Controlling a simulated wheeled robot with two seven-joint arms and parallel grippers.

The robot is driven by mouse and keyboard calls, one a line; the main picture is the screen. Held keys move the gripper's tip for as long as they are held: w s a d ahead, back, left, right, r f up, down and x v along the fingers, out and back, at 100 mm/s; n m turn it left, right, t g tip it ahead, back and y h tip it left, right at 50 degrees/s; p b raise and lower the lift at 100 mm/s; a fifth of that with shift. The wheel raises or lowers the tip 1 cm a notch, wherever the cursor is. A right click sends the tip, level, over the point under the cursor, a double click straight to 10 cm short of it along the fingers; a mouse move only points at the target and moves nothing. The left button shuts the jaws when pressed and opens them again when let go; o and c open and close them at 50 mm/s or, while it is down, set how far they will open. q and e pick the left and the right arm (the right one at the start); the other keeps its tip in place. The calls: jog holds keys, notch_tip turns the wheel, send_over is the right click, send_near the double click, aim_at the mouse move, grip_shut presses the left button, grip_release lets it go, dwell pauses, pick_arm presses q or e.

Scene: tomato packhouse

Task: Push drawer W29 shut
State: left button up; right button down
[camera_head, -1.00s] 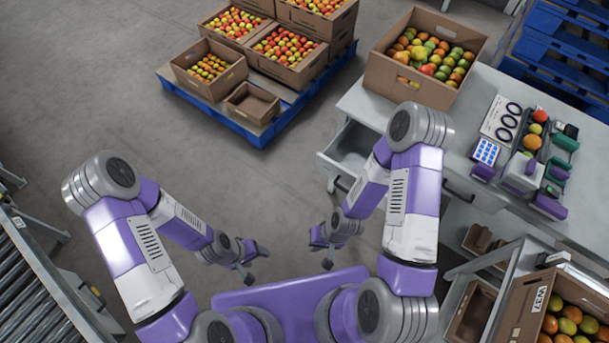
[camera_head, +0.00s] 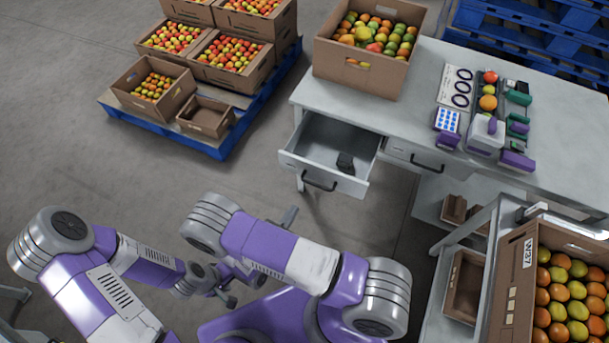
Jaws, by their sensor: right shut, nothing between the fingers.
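A grey drawer (camera_head: 319,178) sticks out of the left part of the workbench, pulled well open, with a dark handle on its front. I cannot read a W29 label on it. A small black object (camera_head: 346,162) lies inside. My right gripper (camera_head: 289,216) shows only in part beyond my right arm, in front of and below the drawer front; it is shut, empty and apart from the drawer. My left gripper (camera_head: 229,299) is low in the picture, away from the drawer, partly hidden by my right arm; its jaws are unclear.
The workbench (camera_head: 400,120) carries a large fruit box (camera_head: 340,72) and several small tools. A closed drawer (camera_head: 412,160) sits right of the open one. A blue pallet (camera_head: 170,137) with fruit boxes stands at left. Box W37 (camera_head: 515,275) is at lower right. Floor before the drawer is clear.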

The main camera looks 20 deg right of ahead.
jog(key=w+a+n+t, duration=0.1)
jog(key=b, duration=0.3)
send_near(308, 166)
jog(key=shift+t, duration=0.4)
jog(key=x, duration=0.6)
jog(key=shift+s+d+f, duration=0.1)
jog(key=shift+d+f, duration=0.05)
jog(key=shift+f, duration=0.05)
jog(key=shift+w+d, duration=0.25)
jog(key=shift+d, duration=0.05)
